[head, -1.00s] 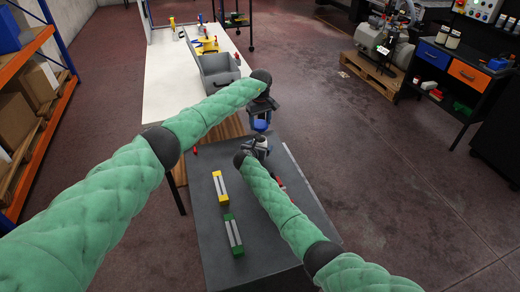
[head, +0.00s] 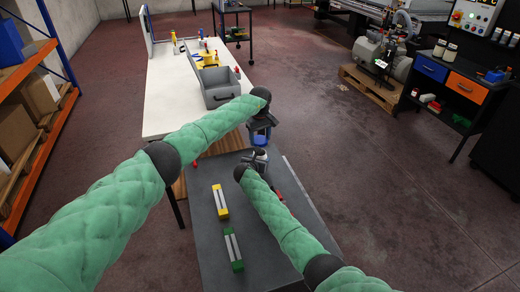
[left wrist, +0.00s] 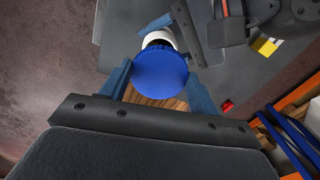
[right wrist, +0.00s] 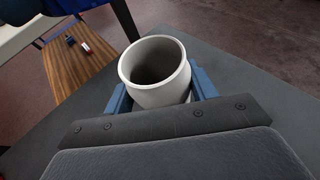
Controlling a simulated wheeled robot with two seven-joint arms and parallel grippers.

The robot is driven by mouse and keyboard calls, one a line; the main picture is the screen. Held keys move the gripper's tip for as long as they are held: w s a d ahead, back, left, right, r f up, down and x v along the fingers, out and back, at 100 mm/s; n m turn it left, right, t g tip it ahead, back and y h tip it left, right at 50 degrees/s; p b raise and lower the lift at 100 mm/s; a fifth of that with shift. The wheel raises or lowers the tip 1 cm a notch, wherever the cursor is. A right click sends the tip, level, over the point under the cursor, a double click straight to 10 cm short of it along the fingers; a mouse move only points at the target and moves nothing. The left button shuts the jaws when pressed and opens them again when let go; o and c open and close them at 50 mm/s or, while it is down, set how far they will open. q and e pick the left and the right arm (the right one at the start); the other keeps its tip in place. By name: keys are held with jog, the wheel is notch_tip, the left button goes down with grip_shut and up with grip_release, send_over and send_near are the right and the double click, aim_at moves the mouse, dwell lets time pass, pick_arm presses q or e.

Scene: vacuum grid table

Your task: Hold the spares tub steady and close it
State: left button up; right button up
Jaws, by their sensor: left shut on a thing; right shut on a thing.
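A round blue lid (left wrist: 160,72) is between the fingers of my left gripper (left wrist: 160,84), which is shut on it. The white tub (right wrist: 155,80) is round, upright and open-topped, with a dark inside. My right gripper (right wrist: 160,90) is shut around the tub. In the head view my left gripper with the lid (head: 261,136) is just above the tub and my right gripper. In the left wrist view part of the tub's rim (left wrist: 158,38) shows beyond the lid. The lid is apart from the tub's mouth, which is uncovered.
The dark grey table (head: 208,240) holds a yellow-ended block (head: 220,201) and a green-ended block (head: 233,248), both left of my right arm. Behind stands a white table (head: 165,95) with a grey bin (head: 220,95). The dark table's left part is mostly clear.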

pick_arm(q)
jog(key=shift+f, duration=1.85)
jog(key=shift+f, duration=0.15)
jog(key=shift+f, duration=0.75)
jog(key=shift+f, duration=0.55)
pick_arm(e)
grip_shut()
pick_arm(q)
jog(key=m, duration=0.9)
jog(key=shift+a+m, duration=0.15)
jog(key=shift+m, duration=0.25)
